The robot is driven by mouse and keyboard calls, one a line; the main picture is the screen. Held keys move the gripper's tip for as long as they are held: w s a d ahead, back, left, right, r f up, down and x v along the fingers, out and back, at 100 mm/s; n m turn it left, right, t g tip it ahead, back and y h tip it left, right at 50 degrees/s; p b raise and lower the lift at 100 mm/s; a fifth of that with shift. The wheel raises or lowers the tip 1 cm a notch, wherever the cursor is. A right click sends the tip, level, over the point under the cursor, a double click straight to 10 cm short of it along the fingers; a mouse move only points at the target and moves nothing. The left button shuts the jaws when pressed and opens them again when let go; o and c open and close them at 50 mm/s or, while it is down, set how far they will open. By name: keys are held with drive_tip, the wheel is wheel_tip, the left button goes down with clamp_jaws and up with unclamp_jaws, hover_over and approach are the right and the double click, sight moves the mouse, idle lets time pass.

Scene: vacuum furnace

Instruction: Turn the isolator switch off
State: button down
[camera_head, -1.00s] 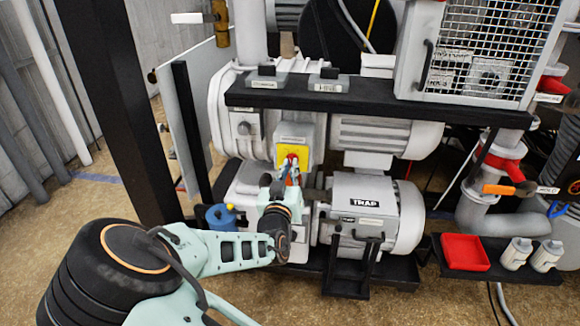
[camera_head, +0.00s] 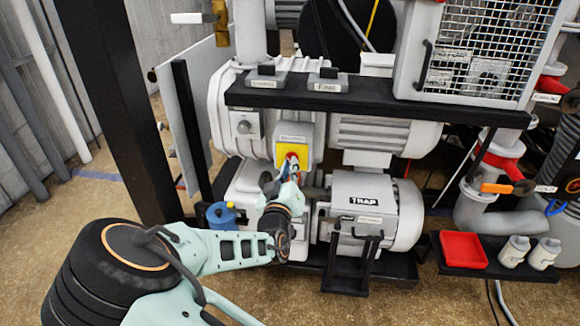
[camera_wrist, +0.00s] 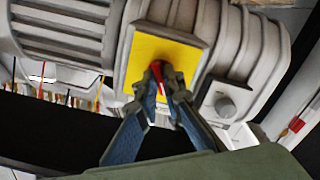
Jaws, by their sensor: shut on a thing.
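The isolator switch has a yellow plate (camera_head: 285,152) on a grey box on the front of the pump, with a red knob (camera_head: 292,157) at its middle. The wrist view shows the yellow plate (camera_wrist: 150,65) with the red knob (camera_wrist: 157,72) partly hidden behind my fingers. My gripper (camera_head: 291,166) reaches up from below, in front of the plate. In the wrist view its two blue-grey fingers (camera_wrist: 162,82) are shut on the red knob. The knob's exact angle is hard to read because the fingertips cover its sides.
A black shelf (camera_head: 400,109) with labelled blocks runs above the switch. A grey round knob (camera_wrist: 225,107) sits beside the plate. A mesh cage (camera_head: 485,50) is at upper right. The trap cylinder (camera_head: 375,200), blue can (camera_head: 221,214) and red tray (camera_head: 463,250) are lower down.

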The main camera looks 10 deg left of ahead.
drive_tip(key=c, duration=2.1)
unclamp_jaws()
drive_tip(key=s, duration=1.2)
